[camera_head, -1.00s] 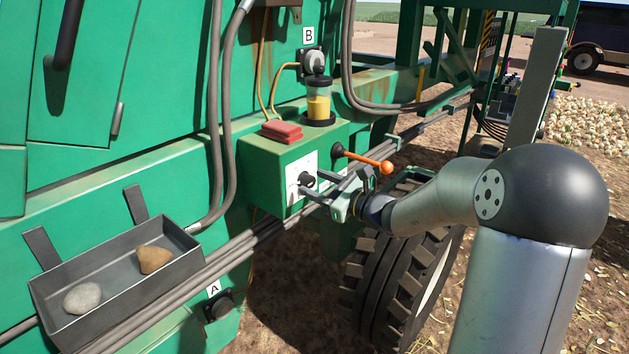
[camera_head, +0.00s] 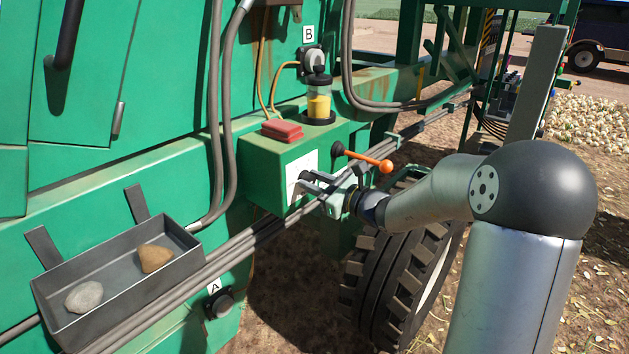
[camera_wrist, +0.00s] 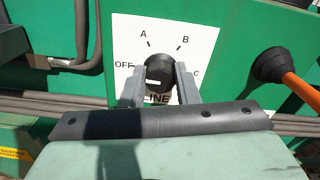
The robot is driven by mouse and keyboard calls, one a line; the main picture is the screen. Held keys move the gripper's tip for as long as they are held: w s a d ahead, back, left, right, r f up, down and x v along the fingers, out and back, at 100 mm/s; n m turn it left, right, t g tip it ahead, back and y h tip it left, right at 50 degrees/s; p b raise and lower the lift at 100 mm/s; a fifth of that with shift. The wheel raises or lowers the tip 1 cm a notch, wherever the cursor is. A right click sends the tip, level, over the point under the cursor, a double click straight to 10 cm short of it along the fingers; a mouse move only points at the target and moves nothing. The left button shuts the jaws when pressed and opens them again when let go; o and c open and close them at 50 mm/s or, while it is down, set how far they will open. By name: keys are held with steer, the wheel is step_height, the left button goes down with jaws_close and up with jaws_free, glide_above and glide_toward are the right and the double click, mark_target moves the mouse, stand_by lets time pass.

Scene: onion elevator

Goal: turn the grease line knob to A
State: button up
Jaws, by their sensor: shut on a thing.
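The grease line knob (camera_wrist: 160,72) is a black round dial on a white plate (camera_wrist: 118,35). The plate is marked OFF at left, A at upper left, B at upper right and C at right; the lettering below is partly hidden. My gripper (camera_wrist: 160,76) is shut on the knob, one finger on each side. A pale bar shows low on the knob's face, but I cannot tell which mark the knob points to. In the head view my gripper (camera_head: 304,183) reaches the plate on the green box (camera_head: 262,165), and its fingers hide the knob.
An orange-tipped lever (camera_head: 365,160) sticks out just right of the plate. Rails (camera_head: 232,250) run below my gripper. A red block (camera_head: 282,130) and a yellow-filled jar (camera_head: 318,104) stand on the box. A tray (camera_head: 110,275) with two stones is at lower left.

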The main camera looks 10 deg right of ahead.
steer(key=m+p, duration=0.2)
steer(key=shift+r+m, duration=0.2)
steer(key=shift+m, duration=0.2)
steer(key=m+p, duration=0.3)
steer(key=shift+m+p, duration=0.3)
steer(key=shift+p, duration=0.1)
steer(key=m+p, duration=0.3)
steer(key=shift+w+d+f+m+p, duration=0.1)
steer(key=shift+d+m+p, duration=0.05)
steer(key=shift+m+p, duration=0.25)
steer(key=shift+f+m+p, duration=0.1)
steer(key=shift+m+p, duration=0.4)
steer(key=shift+m, duration=0.1)
steer(key=shift+f, duration=0.1)
steer(key=o, duration=1)
